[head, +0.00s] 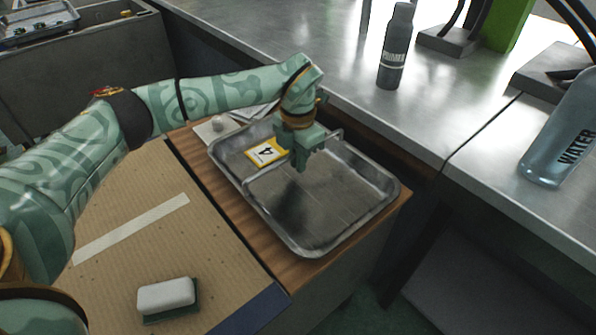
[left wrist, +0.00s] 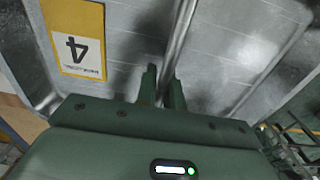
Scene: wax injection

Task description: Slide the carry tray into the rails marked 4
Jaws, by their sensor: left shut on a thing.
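The carry tray (head: 330,238) is a shallow metal tray with raised rims, lying on a brown wooden surface. A thin metal bar handle (head: 335,137) spans it; the bar also shows in the left wrist view (left wrist: 181,35). A yellow-edged label with a 4 (head: 266,152) is at the tray's left part, and it also shows in the left wrist view (left wrist: 76,42). My left gripper (head: 301,164) is over the tray, pointing down, shut on the handle; its two fingers (left wrist: 162,88) straddle the bar. My right gripper is out of view. No rails marked 4 show.
A brown board (head: 120,225) with a white strip (head: 135,228) and a white-topped block (head: 166,296) lies left of the tray. A metal bench (head: 440,120) behind holds a dark bottle (head: 395,50) and a water bottle (head: 560,135). A dark gap lies right of the tray.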

